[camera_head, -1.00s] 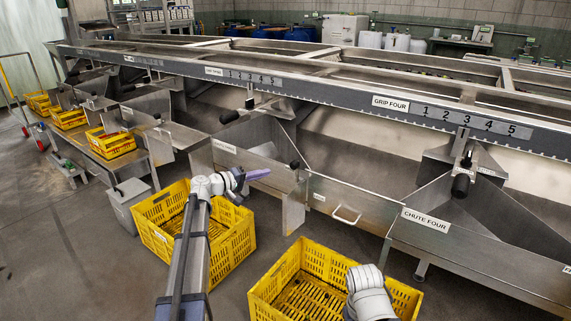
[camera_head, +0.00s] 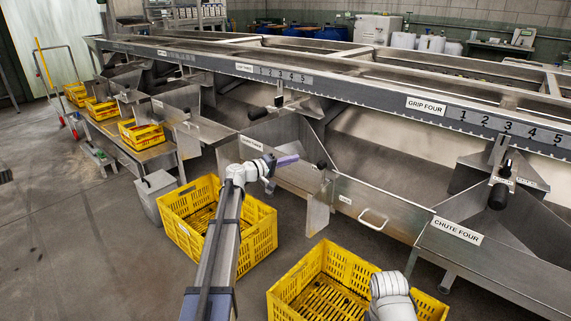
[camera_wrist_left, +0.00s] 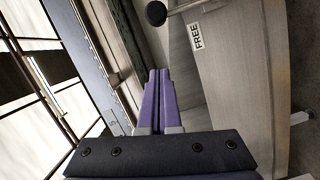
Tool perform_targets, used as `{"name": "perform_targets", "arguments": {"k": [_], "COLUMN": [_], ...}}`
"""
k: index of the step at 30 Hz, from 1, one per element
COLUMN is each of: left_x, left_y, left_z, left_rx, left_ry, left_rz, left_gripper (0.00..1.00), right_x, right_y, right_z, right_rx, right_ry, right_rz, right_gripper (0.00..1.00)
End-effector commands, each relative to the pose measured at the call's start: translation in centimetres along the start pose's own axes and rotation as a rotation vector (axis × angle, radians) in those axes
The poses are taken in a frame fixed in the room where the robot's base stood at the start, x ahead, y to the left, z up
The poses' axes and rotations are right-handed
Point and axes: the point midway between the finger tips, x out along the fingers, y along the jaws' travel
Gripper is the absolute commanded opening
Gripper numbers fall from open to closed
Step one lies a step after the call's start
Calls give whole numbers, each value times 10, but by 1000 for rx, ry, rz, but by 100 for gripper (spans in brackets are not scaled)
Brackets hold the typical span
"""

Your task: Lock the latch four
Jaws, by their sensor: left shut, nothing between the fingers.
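A black-knobbed latch (camera_head: 321,163) stands at the left end of the metal panel beside chute four. In the left wrist view, its round black knob (camera_wrist_left: 157,13) sits on a short rod near the top, next to a label reading FREE (camera_wrist_left: 197,37). My left gripper (camera_head: 297,159) has purple fingers and is just left of the knob, apart from it. In the left wrist view, the fingers (camera_wrist_left: 159,75) are together and empty, pointing below the knob. No readable text names the latch itself. My right gripper is out of view.
The panel has a bar handle (camera_head: 373,220). A CHUTE FOUR sign (camera_head: 457,231) and a black-gripped lever (camera_head: 499,193) under the GRIP FOUR scale (camera_head: 480,118) lie right. Yellow crates (camera_head: 262,240) (camera_head: 287,290) stand on the floor below. Open floor lies at left.

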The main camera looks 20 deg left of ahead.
Motion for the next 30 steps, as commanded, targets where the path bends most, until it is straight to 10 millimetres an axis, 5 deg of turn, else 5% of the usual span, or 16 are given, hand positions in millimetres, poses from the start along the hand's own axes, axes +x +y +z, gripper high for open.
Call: {"name": "perform_targets", "arguments": {"k": [7, 15, 30], "left_x": [50, 52, 54], "left_y": [-1, -1, 0], "left_z": [0, 34, 39], "left_rx": [0, 1, 1], "left_ry": [-2, 0, 0], "left_rz": [0, 0, -1], "left_gripper": [0, 0, 0], "right_x": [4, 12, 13], "right_y": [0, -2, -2], "right_z": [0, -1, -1], "right_rx": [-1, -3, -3], "right_ry": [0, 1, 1], "right_rz": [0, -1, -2], "right_gripper": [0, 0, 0]}}
